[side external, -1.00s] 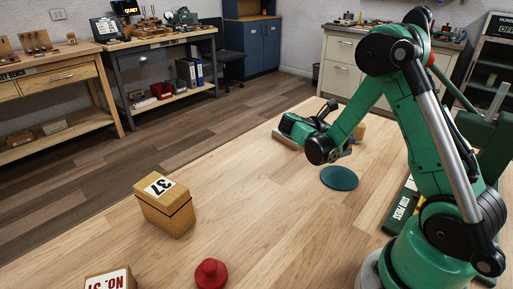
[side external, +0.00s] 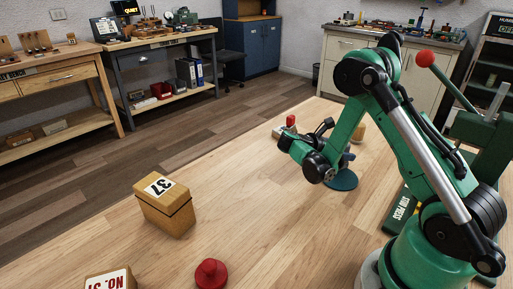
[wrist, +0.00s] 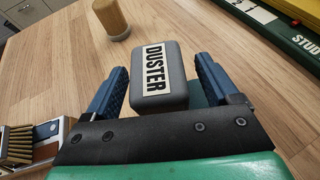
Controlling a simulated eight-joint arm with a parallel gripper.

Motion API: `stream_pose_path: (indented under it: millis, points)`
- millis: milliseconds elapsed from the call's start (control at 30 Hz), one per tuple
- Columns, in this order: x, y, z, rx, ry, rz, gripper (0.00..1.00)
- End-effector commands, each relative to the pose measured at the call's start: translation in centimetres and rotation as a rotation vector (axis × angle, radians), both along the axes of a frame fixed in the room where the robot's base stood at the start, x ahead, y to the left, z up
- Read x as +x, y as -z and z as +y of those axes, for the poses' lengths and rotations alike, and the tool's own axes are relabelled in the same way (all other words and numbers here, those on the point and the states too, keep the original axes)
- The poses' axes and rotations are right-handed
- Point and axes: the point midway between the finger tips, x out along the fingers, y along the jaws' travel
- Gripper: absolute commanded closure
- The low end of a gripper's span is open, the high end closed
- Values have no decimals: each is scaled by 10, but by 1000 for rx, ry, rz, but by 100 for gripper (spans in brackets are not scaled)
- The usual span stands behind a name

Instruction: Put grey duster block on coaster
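The grey duster block (wrist: 160,85), with a white DUSTER label, sits between the two blue fingers of my gripper (wrist: 160,75) in the wrist view. The gripper is open, with a gap between each finger and the block. Part of the teal coaster (wrist: 203,95) shows beside the block's right side; I cannot tell whether the block rests on it. In the side view the round coaster (side external: 343,183) lies on the table, with my gripper (side external: 347,158) above its far part. The duster block is hidden there behind my arm.
A wooden cylinder (wrist: 110,18) stands beyond the block. The green stud press base (wrist: 285,30) is at upper right. A box marked 37 (side external: 165,208) and a red knob (side external: 211,273) stand on the near table.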

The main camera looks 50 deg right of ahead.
Motion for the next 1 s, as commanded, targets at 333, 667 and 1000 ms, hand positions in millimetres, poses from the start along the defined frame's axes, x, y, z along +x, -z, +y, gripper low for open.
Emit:
stream_pose_path:
  millis: [333,667,1000]
  points:
    - [4,-7,9,0,-5,-1,19]
    - [30,-35,71,0,-7,0,19]
    - [43,-52,103,16,-9,-37,19]
